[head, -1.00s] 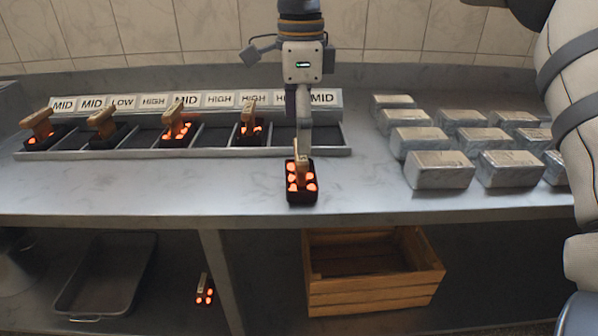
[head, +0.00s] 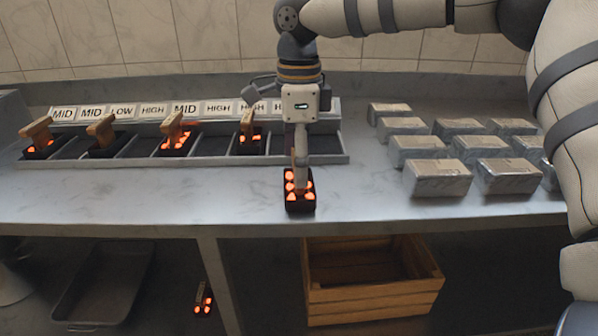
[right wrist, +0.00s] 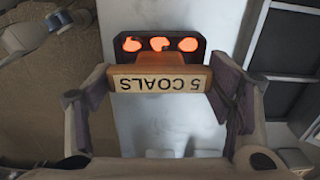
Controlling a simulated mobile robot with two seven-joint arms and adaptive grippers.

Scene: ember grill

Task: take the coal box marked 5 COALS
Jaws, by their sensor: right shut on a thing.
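The coal box marked 5 COALS (head: 293,205) is a small black box of glowing orange coals on the counter, in front of the rack. In the right wrist view its wooden handle (right wrist: 160,79) shows the label upside down, with the black tray (right wrist: 160,45) and coals behind it. My right gripper (head: 300,162) comes down from above and is shut on this handle, one finger at each end in the right wrist view (right wrist: 158,92). The fingers hide part of the handle in the head view. My left gripper is not in view.
A divided rack (head: 210,158) with MID, LOW and HIGH cards holds several wood-handled coal boxes. Several foil-wrapped blocks (head: 437,180) stand right. Below are a wooden crate (head: 375,300), a metal tray (head: 100,285) and another coal box (head: 203,302). The counter front left is clear.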

